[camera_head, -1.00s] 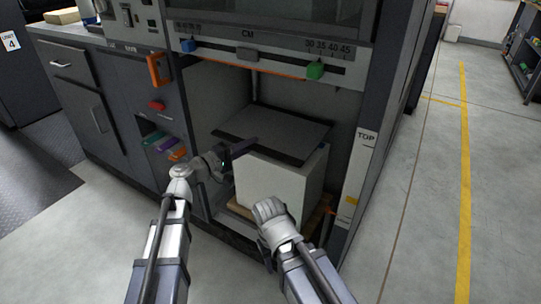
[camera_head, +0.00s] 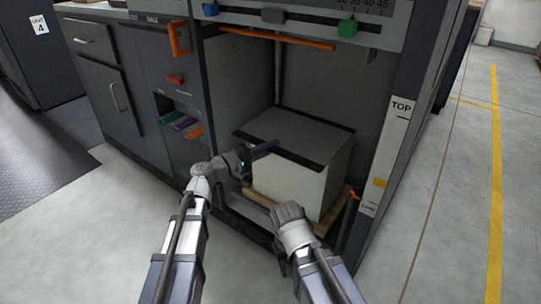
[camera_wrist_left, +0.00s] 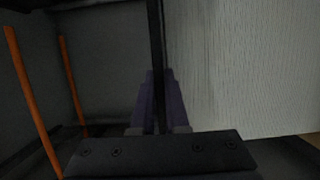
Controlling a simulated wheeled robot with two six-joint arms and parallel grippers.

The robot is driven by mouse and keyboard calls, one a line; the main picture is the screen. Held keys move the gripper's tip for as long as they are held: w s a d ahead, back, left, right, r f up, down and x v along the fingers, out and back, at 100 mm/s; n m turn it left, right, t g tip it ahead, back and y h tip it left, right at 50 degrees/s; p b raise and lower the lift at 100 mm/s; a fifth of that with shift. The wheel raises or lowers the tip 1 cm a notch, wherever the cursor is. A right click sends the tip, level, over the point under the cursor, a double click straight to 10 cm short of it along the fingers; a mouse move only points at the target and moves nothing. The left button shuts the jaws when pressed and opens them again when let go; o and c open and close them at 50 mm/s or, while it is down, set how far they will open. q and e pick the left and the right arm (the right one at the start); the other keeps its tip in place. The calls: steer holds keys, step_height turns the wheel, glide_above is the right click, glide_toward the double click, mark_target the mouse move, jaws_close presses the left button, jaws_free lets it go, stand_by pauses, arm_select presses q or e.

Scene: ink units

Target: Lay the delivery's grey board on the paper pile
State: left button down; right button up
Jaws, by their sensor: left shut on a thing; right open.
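The grey board (camera_head: 300,131), with a dark strip along its front edge, is level over the top of the white paper pile (camera_head: 290,187), roughly lined up with it. I see no clear gap between them, but cannot tell whether it rests fully. My left gripper (camera_head: 264,148) is shut on the board's front edge near its left corner. In the left wrist view its purple fingers (camera_wrist_left: 160,100) pinch the dark edge, with the white paper (camera_wrist_left: 240,70) beside it. My right gripper (camera_head: 281,264) is low in front of the pile, empty; its fingers are mostly hidden.
The pile stands on a wooden pallet (camera_head: 326,219) inside the open bay of a dark machine. An orange bar (camera_head: 278,38) crosses the top of the opening. The post marked TOP (camera_head: 401,107) bounds the right side. Coloured handles (camera_head: 184,124) sit in a slot at left.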

arm_select(q)
steer(key=shift+f, duration=0.15)
steer(key=shift+f, duration=0.1)
steer(key=shift+f, duration=0.15)
steer(key=c, duration=0.9)
jaws_free()
steer(key=shift+r, duration=0.25)
steer(key=v, duration=1.2)
